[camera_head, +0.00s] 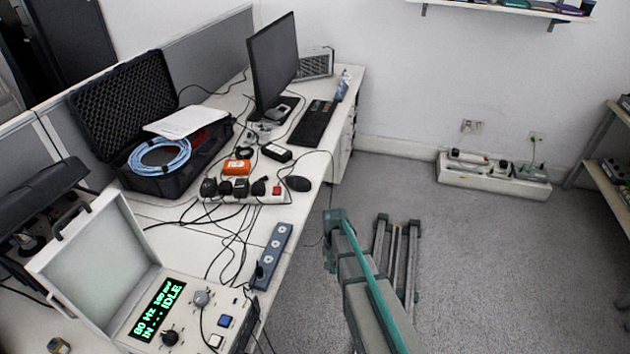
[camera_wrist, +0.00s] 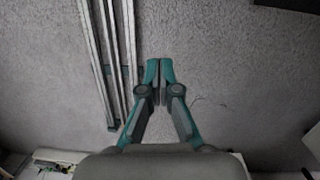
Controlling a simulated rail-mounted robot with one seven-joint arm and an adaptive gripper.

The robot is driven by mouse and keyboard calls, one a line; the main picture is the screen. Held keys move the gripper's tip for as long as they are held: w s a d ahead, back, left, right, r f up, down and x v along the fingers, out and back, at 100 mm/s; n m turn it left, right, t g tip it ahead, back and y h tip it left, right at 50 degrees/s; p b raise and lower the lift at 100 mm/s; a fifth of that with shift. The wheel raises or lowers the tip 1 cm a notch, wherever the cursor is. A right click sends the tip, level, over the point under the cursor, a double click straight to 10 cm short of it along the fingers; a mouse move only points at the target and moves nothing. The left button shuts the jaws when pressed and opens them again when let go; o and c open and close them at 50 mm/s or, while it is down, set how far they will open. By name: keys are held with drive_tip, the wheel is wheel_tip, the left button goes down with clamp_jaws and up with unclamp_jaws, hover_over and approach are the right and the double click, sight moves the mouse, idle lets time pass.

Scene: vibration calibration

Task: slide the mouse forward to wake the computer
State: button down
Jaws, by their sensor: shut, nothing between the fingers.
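The black mouse (camera_head: 298,184) lies on the white desk (camera_head: 215,276), close to its right edge, in the head view. The monitor (camera_head: 273,62) stands further back on the desk, and its screen looks dark. The keyboard (camera_head: 313,124) lies in front of it, beyond the mouse. My gripper (camera_wrist: 159,68) is shut and empty in the wrist view, with only grey floor behind its fingertips. The mouse does not show in the wrist view. In the head view my arm is over the floor to the right of the desk, apart from the mouse; I cannot make out the fingertips there.
A power strip with plugs (camera_head: 243,190) and loose cables lie left of the mouse. A blue-grey socket strip (camera_head: 272,256) lies along the desk edge. An open instrument case (camera_head: 100,262) stands at the front, and a black case (camera_head: 158,178) holds blue cable. Floor right of the desk is largely clear.

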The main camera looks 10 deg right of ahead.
sight(303, 180)
drive_tip(key=w+d+r+m+t, duration=0.15)
drive_tip(key=w+r+m, duration=1.15)
drive_tip(key=w+r, duration=1.45)
drive_tip(key=f, duration=0.3)
drive_tip(key=s+a+f+p, duration=0.1)
drive_tip(key=f, duration=0.2)
drive_tip(key=a+f+p, duration=0.1)
drive_tip(key=f, duration=0.1)
drive_tip(key=shift+s+a+f, duration=0.2)
drive_tip(key=shift+s+f, duration=0.05)
drive_tip(key=shift+f, duration=0.15)
drive_tip(key=shift+a, duration=0.6)
drive_tip(key=a, duration=0.4)
drive_tip(key=shift+s+a, duration=0.2)
drive_tip(key=shift+d, duration=0.15)
